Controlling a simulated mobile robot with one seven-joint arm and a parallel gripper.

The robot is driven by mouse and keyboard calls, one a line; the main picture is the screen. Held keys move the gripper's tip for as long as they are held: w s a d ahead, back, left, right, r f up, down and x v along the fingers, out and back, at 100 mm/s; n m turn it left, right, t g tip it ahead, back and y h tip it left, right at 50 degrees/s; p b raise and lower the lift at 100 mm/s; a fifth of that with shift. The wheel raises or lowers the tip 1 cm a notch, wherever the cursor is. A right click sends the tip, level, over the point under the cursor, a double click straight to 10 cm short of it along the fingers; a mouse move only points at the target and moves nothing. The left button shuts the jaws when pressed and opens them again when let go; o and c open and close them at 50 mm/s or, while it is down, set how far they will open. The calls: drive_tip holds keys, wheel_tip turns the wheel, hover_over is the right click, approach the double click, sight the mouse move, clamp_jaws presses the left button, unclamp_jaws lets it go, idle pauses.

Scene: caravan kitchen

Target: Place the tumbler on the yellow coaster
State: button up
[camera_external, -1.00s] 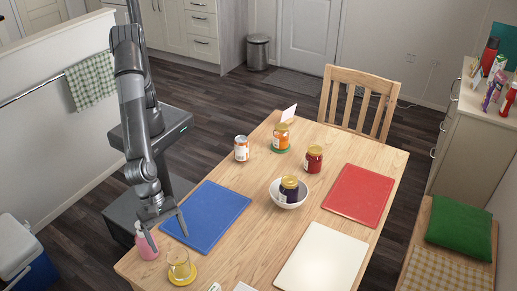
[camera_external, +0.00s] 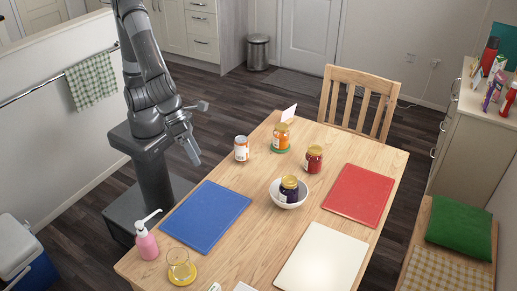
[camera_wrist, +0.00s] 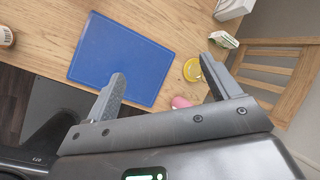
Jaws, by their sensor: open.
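The clear glass tumbler (camera_external: 179,261) stands upright on the yellow coaster (camera_external: 184,281) at the near left corner of the table. The yellow coaster also shows in the wrist view (camera_wrist: 191,70), partly cut off by a finger; the glass is hard to make out there. My gripper (camera_external: 197,131) is open and empty, raised beyond the table's left edge and well apart from the tumbler. In the wrist view my gripper (camera_wrist: 164,72) has its two fingers wide apart with nothing between them but the view of the table below.
A pink pump bottle (camera_external: 147,245) stands close left of the tumbler. A blue board (camera_external: 206,216), a red board (camera_external: 358,194) and a white board (camera_external: 321,259) lie on the table. A bowl (camera_external: 288,202) holds a dark jar. A can (camera_external: 241,148) and jars stand farther back.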

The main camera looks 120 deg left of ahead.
drive_tip(key=s+a+r+n, duration=0.4)
drive_tip(key=s+a+n, duration=0.1)
drive_tip(key=a+n, duration=0.25)
drive_tip(key=s+a+r+n, duration=0.3)
drive_tip(key=s+a+n, duration=0.3)
drive_tip(key=a, duration=0.2)
drive_tip(key=s+a+n, duration=0.7)
drive_tip(key=s+n, duration=0.6)
drive_tip(key=shift+s+f+n+g, duration=0.15)
drive_tip(key=shift+s+n+g, duration=0.15)
drive_tip(key=shift+s+n, duration=0.05)
